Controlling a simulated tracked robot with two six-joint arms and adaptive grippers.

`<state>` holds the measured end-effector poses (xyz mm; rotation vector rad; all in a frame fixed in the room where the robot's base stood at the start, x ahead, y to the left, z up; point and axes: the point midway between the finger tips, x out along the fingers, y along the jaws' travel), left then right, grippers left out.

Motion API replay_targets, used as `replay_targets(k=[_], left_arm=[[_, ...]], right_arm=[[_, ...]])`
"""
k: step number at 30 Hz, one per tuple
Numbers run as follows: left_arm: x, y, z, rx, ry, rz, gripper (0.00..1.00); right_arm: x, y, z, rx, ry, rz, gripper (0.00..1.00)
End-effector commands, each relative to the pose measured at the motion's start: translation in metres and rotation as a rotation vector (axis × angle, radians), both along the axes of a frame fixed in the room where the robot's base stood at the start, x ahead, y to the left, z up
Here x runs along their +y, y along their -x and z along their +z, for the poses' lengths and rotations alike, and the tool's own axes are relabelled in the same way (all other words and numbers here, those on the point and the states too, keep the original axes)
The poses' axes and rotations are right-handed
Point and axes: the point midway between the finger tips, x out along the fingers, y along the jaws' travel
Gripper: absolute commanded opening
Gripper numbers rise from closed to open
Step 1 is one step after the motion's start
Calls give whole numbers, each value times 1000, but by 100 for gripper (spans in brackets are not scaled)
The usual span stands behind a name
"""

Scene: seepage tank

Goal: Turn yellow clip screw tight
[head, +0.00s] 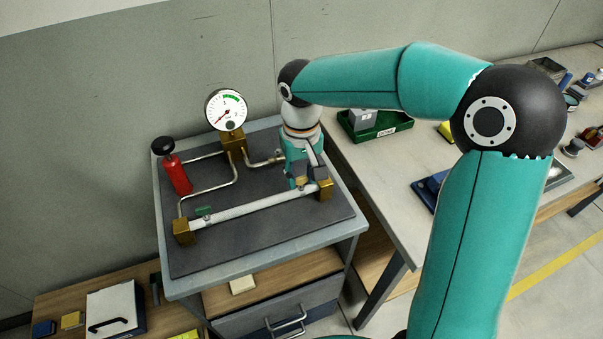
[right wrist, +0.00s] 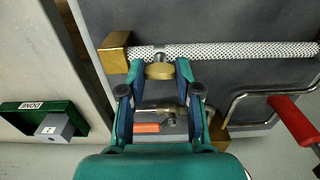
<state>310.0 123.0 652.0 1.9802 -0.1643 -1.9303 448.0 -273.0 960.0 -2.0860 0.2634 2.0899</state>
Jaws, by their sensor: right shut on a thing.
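The yellow clip screw (right wrist: 159,72) is a tan-yellow round head beside the white braided hose (right wrist: 235,50), near the hose's brass end block (right wrist: 115,53). In the right wrist view, my right gripper (right wrist: 160,69) has its two fingertips on either side of the screw head and is shut on it. In the head view, my right gripper (head: 308,178) reaches down over the right end of the hose (head: 255,208), and it hides the screw there. How tight the screw is cannot be seen. My left gripper is not in view.
A gauge (head: 227,110) on a brass block and a red cylinder with a black knob (head: 177,173) stand at the back of the bench. A green clip (head: 204,211) sits at the hose's left end. A green tray (head: 375,131) lies on the right table.

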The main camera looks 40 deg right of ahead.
Motion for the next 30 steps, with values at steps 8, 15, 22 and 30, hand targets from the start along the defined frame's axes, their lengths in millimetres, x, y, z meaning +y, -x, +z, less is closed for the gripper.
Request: replay_targets(k=[8, 15, 22, 30], left_arm=[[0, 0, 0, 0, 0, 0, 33], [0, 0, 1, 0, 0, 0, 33], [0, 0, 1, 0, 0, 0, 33], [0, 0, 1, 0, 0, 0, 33]], right_arm=[[0, -1, 1, -6, 1, -1, 58], [0, -1, 2, -3, 0, -1, 58], [0, -2, 24, -8, 1, -1, 58], [0, -2, 78, -9, -1, -1, 58]])
